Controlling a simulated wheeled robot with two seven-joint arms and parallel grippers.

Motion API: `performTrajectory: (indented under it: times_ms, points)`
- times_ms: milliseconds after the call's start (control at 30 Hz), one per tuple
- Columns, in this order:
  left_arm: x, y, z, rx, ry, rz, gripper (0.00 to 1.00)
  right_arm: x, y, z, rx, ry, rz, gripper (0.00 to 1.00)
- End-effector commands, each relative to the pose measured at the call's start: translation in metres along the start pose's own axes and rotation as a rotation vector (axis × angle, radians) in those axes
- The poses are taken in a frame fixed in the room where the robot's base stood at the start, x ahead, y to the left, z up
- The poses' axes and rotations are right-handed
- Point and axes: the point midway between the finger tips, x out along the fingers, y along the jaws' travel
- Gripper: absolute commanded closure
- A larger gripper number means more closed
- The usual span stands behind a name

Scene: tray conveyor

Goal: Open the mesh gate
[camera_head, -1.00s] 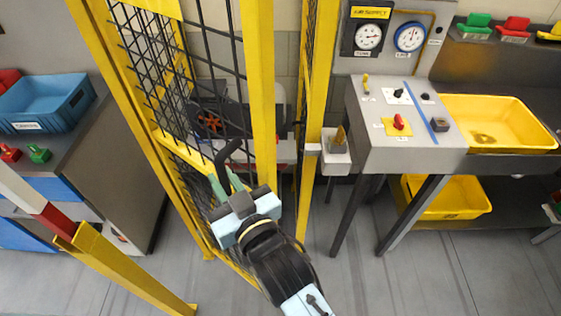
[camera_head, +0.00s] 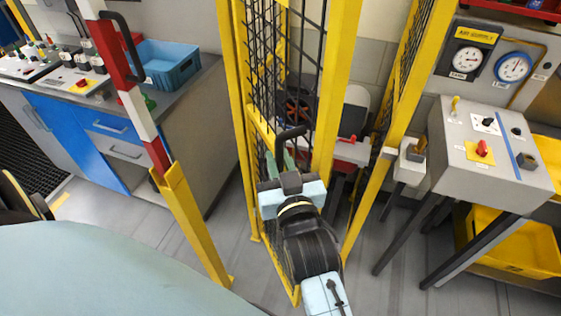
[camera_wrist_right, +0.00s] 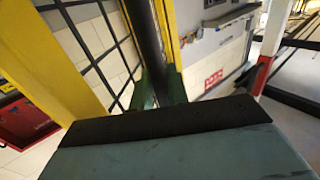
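The mesh gate (camera_head: 261,127) has a yellow frame with black wire mesh and stands in the middle of the head view. Its black handle (camera_head: 289,133) sticks out toward me. My right gripper (camera_head: 281,156) is at the handle, with its green fingers around it. In the right wrist view the black handle (camera_wrist_right: 147,45) runs down between the two green fingers (camera_wrist_right: 158,88), which look shut on it. The hand hides the lower part of the grip. My left gripper is not in view.
A yellow post (camera_head: 190,225) with a red-and-white bar (camera_head: 137,100) stands left of the gate. A grey control box (camera_head: 485,165) on legs stands to the right. A blue bin (camera_head: 168,66) sits on the left counter. Floor between the post and gate is clear.

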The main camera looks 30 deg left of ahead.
Motion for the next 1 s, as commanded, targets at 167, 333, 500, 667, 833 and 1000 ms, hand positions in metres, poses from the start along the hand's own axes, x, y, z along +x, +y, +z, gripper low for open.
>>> performTrajectory:
  times_ms: [167,333,500,667,833,1000]
  points:
    - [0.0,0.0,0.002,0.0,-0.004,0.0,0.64,0.0,0.001,0.0,0.0,0.0,0.001,0.65]
    - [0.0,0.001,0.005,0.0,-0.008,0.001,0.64,0.0,0.001,0.0,0.0,0.0,0.001,0.65]
    - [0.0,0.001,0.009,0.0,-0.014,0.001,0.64,-0.004,0.001,0.001,0.0,-0.001,0.002,0.65]
    - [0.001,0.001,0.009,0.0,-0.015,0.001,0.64,-0.024,0.001,0.002,0.0,-0.001,0.002,0.65]
    - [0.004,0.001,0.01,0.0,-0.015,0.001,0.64,-0.058,0.001,0.002,0.0,-0.001,0.001,0.65]
    - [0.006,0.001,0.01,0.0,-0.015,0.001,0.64,-0.093,0.001,0.002,0.001,-0.002,0.001,0.65]
